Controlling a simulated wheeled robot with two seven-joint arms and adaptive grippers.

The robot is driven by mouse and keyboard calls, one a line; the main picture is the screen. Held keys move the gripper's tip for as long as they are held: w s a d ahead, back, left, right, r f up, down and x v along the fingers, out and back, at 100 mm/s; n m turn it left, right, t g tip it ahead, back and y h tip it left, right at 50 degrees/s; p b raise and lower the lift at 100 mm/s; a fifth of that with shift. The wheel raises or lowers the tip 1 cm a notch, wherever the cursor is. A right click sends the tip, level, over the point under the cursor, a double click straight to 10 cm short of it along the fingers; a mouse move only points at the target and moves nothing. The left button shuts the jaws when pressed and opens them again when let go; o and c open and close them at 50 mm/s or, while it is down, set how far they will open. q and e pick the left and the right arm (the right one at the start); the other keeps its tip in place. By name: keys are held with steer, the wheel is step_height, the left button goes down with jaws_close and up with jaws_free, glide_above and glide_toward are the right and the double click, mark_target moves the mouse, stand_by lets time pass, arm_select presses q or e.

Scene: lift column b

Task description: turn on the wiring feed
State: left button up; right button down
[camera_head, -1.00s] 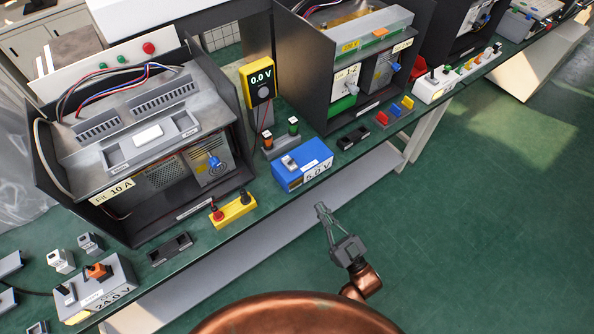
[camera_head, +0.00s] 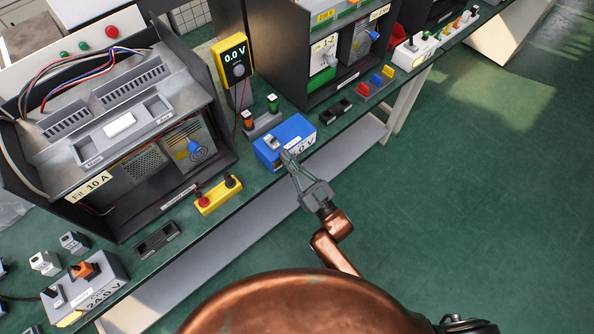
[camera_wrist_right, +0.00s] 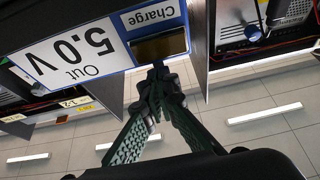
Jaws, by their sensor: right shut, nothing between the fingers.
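A blue box (camera_head: 297,128) with a "5.0 V" label on its front stands at the bench's front edge; a light-coloured switch-like part (camera_head: 271,142) sits on its top. In the wrist view its front panel (camera_wrist_right: 90,45) shows upside down, reading "Out 5.0 V" and "Charge", beside a dark recess (camera_wrist_right: 158,46). My right gripper (camera_head: 288,156) is shut and empty, its tips in front of the box face. In the wrist view the tips (camera_wrist_right: 158,72) are just by the recess; I cannot tell whether they touch. A grey "24.0 V" box (camera_head: 108,268) with an orange switch (camera_head: 84,270) stands at lower left. My left gripper is not in view.
A yellow meter (camera_head: 234,55) reads 0.0 V. A small terminal block (camera_head: 262,122) stands behind the blue box, a yellow one (camera_head: 217,196) to its left. Open dark cabinets (camera_head: 120,225) rise behind. Floor (camera_head: 480,180) is clear at right.

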mark_target(275, 141)
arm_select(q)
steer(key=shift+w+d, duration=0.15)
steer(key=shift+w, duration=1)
arm_select(e)
steer(key=shift+x, duration=1.55)
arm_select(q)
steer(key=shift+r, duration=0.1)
arm_select(e)
steer(key=shift+r, duration=0.1)
steer(key=shift+d+r+p, duration=0.1)
steer(key=shift+r+p, duration=0.05)
steer(key=shift+p, duration=0.55)
arm_select(q)
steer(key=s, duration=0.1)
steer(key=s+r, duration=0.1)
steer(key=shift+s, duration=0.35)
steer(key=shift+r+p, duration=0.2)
steer(key=shift+p, duration=0.1)
